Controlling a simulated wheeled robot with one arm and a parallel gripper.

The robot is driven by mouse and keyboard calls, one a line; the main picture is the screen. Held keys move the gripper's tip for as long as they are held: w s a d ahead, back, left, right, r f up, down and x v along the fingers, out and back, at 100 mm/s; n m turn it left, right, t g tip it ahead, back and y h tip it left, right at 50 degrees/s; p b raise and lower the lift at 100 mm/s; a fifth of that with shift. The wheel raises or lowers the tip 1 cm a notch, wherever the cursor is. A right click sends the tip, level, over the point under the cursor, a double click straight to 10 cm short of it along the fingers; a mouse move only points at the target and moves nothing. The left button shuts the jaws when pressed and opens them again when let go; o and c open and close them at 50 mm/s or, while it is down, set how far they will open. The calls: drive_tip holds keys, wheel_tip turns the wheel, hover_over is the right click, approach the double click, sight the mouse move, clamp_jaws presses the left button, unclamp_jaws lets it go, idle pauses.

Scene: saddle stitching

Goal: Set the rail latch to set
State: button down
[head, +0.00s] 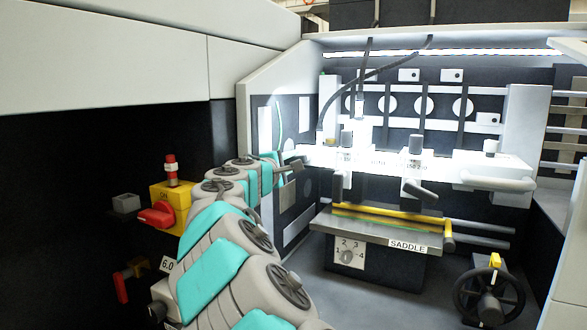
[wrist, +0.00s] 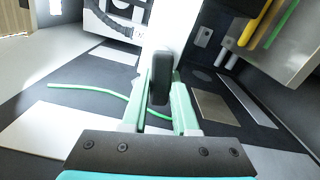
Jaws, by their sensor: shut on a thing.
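My gripper (head: 284,171) reaches to the left part of the white rail unit inside the machine bay. In the wrist view my gripper (wrist: 162,98) has its two pale green fingers on either side of a dark, rounded handle (wrist: 161,72) and is shut on it. The handle stands roughly upright in this view, in front of a white post (wrist: 170,28). It looks to be the rail latch, but no label on it can be read. Its base is hidden, and the head view does not show its setting clearly.
A saddle bar (head: 375,226) with a numbered dial (head: 348,254) lies below right of my gripper. Dark levers (head: 420,190) hang from the rail unit. A handwheel (head: 489,296) is at lower right; a yellow switch box (head: 181,198) is at left.

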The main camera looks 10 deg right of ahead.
drive_tip(key=shift+m, duration=0.3)
drive_tip(key=c, duration=0.7)
unclamp_jaws()
drive_tip(key=v, duration=0.8)
drive_tip(key=shift+p, duration=0.3)
drive_tip(key=shift+d, duration=0.1)
